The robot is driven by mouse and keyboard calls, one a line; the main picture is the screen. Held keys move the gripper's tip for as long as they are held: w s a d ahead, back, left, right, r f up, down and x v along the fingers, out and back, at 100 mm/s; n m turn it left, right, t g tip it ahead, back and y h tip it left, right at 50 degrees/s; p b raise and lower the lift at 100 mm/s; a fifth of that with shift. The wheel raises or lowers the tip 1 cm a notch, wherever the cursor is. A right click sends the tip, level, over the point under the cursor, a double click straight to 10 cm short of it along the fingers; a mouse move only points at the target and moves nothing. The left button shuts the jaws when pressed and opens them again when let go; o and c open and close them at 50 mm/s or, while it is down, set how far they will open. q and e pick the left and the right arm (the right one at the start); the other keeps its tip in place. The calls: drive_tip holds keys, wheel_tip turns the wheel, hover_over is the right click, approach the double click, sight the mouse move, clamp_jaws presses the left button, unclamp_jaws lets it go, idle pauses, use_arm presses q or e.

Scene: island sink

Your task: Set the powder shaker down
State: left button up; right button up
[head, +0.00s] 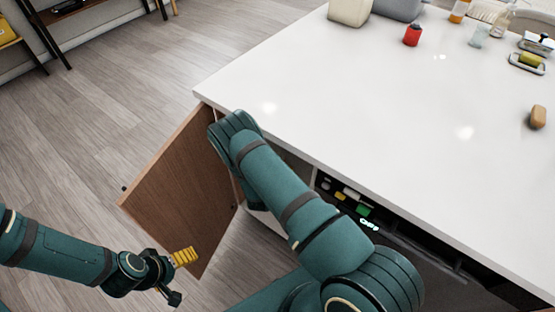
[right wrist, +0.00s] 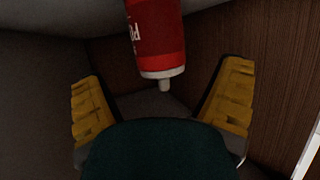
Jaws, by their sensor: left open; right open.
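In the right wrist view a red container with white lettering and a white nozzle cap (right wrist: 158,40) shows at the top, cut off by the frame edge. It looks like the powder shaker, but its label is only partly visible. My right gripper (right wrist: 162,92) is open, with its yellow fingers apart on either side of the cap end and no visible contact. In the head view the right gripper is hidden behind its arm at the cabinet. My left gripper (head: 178,274) is open and empty at the lower left, in front of the open cabinet door.
The wooden cabinet door (head: 180,190) stands open beside the white island counter (head: 330,110). A small red container (head: 412,35), a soap dish (head: 527,62), a tan oval object (head: 538,117) and bottles stand on the counter. A dark panel lies under the counter edge.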

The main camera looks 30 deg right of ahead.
drive_tip(key=s+a+r+n+g+y, duration=0.2)
drive_tip(key=s+a+r+y, duration=0.2)
drive_tip(key=s+a, duration=0.3)
drive_tip(key=s+a+r+n+g+y, duration=0.3)
drive_tip(key=s+a+y, duration=0.2)
drive_tip(key=s+a, duration=0.2)
drive_tip(key=s+a+r+n+g+y+p, duration=0.1)
drive_tip(key=s+a+r+n+g+y, duration=0.1)
drive_tip(key=s+a, duration=0.5)
wheel_tip(320, 180, up, 3)
drive_tip(key=s+g+y, duration=0.1)
drive_tip(key=y, duration=0.1)
drive_tip(key=shift+a+f+y, duration=0.15)
drive_tip(key=shift+a+y, duration=0.15)
drive_tip(key=shift+a, duration=0.1)
drive_tip(key=shift+s, duration=0.1)
